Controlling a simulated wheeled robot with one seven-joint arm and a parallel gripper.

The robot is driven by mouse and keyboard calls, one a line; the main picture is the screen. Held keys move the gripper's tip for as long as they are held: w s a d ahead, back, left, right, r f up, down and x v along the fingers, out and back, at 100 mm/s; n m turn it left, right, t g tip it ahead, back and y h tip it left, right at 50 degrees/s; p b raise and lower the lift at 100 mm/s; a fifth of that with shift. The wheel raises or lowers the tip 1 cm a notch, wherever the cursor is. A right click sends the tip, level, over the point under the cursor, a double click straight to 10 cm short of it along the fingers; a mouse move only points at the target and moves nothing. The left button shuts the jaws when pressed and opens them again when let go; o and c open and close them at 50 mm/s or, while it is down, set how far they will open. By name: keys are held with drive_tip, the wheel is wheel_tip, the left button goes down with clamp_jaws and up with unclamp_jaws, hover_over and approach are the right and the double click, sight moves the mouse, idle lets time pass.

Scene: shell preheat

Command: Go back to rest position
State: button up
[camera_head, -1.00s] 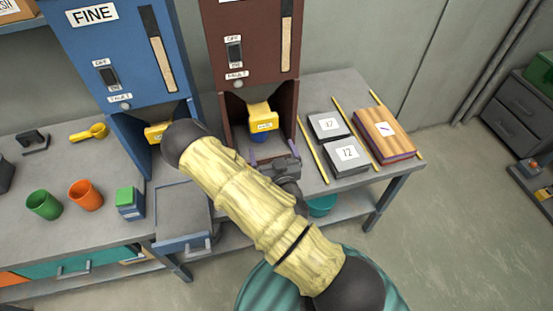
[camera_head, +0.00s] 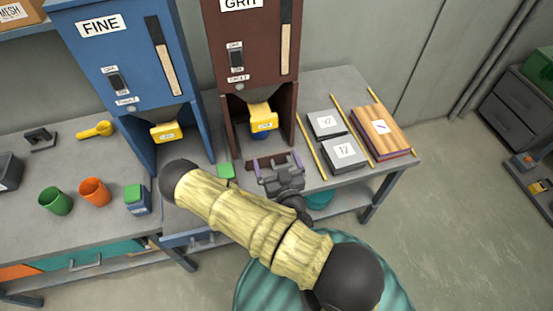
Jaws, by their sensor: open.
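My gripper (camera_head: 277,160) is open, with its two purple-tipped fingers apart and nothing seen between them. It is just in front of the bay of the brown GRIT machine (camera_head: 256,70), above the table's front area. My yellow-sleeved arm reaches to it from the lower right and hides part of the table edge. Inside the bay, a yellow spout (camera_head: 263,117) has something blue (camera_head: 262,134) under it, apart from my gripper.
The blue FINE machine (camera_head: 120,60) stands to the left. Green (camera_head: 56,201) and orange (camera_head: 95,192) cups stand on the table (camera_head: 50,165). Grey blocks (camera_head: 341,152) and a wooden block (camera_head: 380,130) lie right.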

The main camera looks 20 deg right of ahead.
idle(0.4)
drive_tip(key=w+d+f+m+g+h, duration=0.1)
drive_tip(key=w+d+m+g+h, duration=0.1)
drive_tip(key=d+m+g+h, duration=0.35)
drive_tip(key=s+a+r+n+g+y, duration=0.2)
drive_tip(key=s+r+g, duration=0.3)
drive_tip(key=r, duration=0.3)
drive_tip(key=s+a+r+n+g+y, duration=0.2)
drive_tip(key=s+r+n+g+y, duration=0.1)
drive_tip(key=s+r+g, duration=0.2)
wheel_tip(320, 180, up, 4)
drive_tip(key=shift+s+a+r, duration=0.2)
drive_tip(key=shift+s+a, duration=0.15)
drive_tip(key=shift+s, duration=0.8)
drive_tip(key=shift+n+y, duration=0.25)
